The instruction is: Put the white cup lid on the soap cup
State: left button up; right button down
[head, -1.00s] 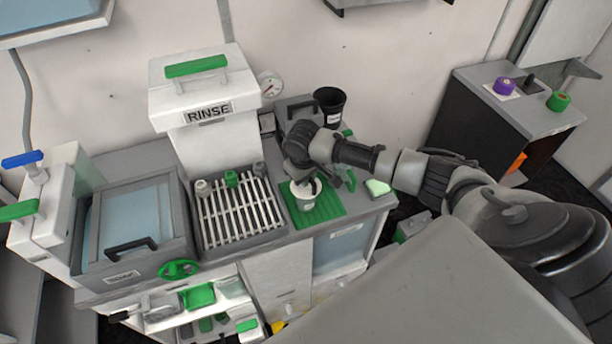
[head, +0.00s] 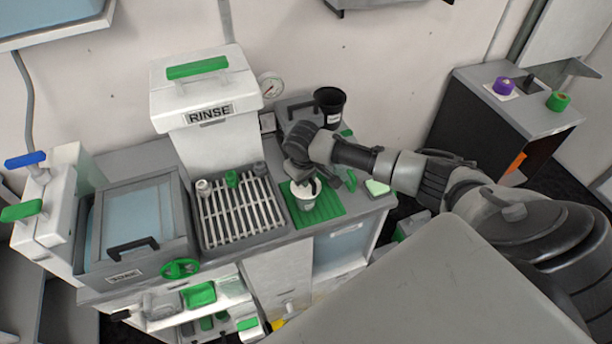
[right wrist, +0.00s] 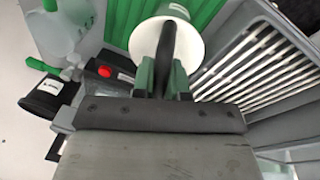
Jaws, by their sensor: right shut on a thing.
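The white soap cup (head: 306,204) with a small label stands upright on a green mat on the counter. My right gripper (head: 304,183) is directly over its mouth and hides part of the rim. In the right wrist view my right gripper (right wrist: 164,80) is shut on a dark upright handle, which stands over a round white top. I take this to be the white cup lid (right wrist: 190,45). The labelled cup wall (right wrist: 178,10) shows just beyond it. I cannot tell whether the lid touches the rim all round. My left gripper is not in view.
A slatted rack (head: 240,213) with small fittings lies left of the cup, below the RINSE tank (head: 205,90). A black cup (head: 329,103) stands behind my right gripper.

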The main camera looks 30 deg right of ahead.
jog(key=shift+p, duration=0.45)
jog(key=shift+f+b, duration=0.35)
jog(key=shift+f, duration=0.25)
jog(key=c, duration=1.4)
grip_release()
